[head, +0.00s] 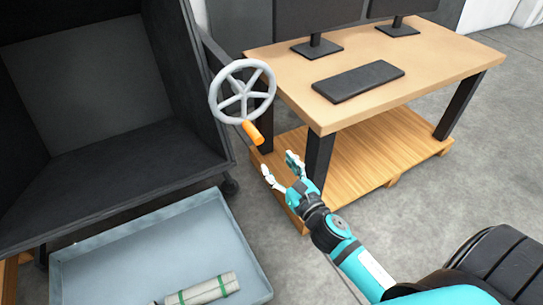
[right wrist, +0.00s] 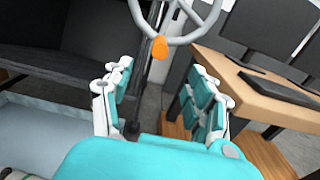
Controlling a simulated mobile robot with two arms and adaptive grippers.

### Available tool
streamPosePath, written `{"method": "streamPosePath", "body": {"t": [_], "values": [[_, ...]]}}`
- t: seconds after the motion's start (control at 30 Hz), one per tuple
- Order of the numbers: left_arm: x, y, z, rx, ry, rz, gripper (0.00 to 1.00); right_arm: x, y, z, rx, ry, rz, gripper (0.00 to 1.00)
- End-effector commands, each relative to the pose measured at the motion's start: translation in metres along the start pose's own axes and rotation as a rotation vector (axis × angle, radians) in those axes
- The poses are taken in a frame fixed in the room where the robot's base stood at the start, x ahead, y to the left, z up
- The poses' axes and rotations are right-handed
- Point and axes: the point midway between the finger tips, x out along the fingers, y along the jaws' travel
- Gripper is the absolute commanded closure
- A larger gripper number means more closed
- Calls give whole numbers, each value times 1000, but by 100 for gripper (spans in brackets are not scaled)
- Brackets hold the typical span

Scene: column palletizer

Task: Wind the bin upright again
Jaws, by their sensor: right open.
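The bin (head: 190,150) is a large dark container at the left of the head view, tilted with its open side toward me. A grey spoked handwheel (head: 240,84) with an orange handle (head: 252,132) stands at its right side. The handle (right wrist: 159,47) also shows in the right wrist view, below the wheel rim (right wrist: 192,36). My right gripper (head: 281,167) is open and empty, a little below and right of the handle and apart from it. In the right wrist view its fingers (right wrist: 165,92) are spread, with the handle beyond them. My left gripper is not seen.
A grey-blue tray (head: 95,240) below the bin holds a pale roll with green bands (head: 205,290). A wooden desk (head: 400,62) with monitors and a keyboard (head: 358,81) stands right of the wheel. A wooden pallet (head: 362,165) lies under the desk. Open floor (head: 495,110) lies at the right.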

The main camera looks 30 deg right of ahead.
Motion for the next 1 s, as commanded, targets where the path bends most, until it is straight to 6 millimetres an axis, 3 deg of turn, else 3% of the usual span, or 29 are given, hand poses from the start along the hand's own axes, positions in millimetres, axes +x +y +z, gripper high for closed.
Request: {"method": "streamPosePath", "body": {"t": [1.0], "values": [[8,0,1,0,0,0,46,116,0,-2,5,2,-1,42]]}}
